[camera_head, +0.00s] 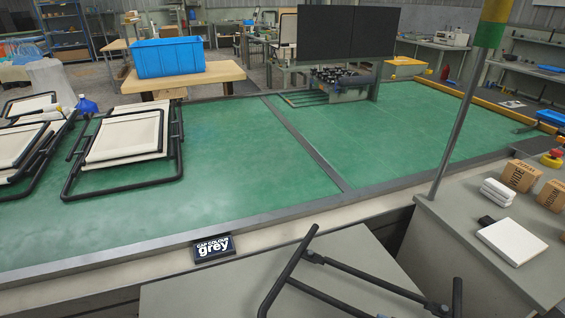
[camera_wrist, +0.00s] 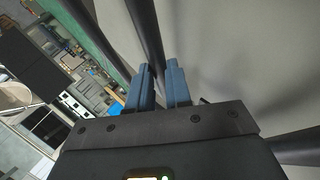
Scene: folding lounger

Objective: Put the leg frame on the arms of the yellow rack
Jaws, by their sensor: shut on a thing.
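The leg frame (camera_head: 365,277) is a bent black tube frame at the bottom of the head view, over a grey surface. Its lower part is cut off by the picture edge. In the wrist view a black tube of it (camera_wrist: 147,35) runs down to the blue fingers of my gripper (camera_wrist: 159,85). My gripper is shut on this tube. The gripper cannot be made out in the head view. I cannot make out a yellow rack with arms in either view.
Folded loungers (camera_head: 125,140) lie on the green table (camera_head: 240,150) at left. A post (camera_head: 455,110) with a yellow and green top stands at right. A small sign reading "grey" (camera_head: 213,249) sits at the table's front edge. Boxes (camera_head: 521,176) and a white block (camera_head: 511,241) stand at right.

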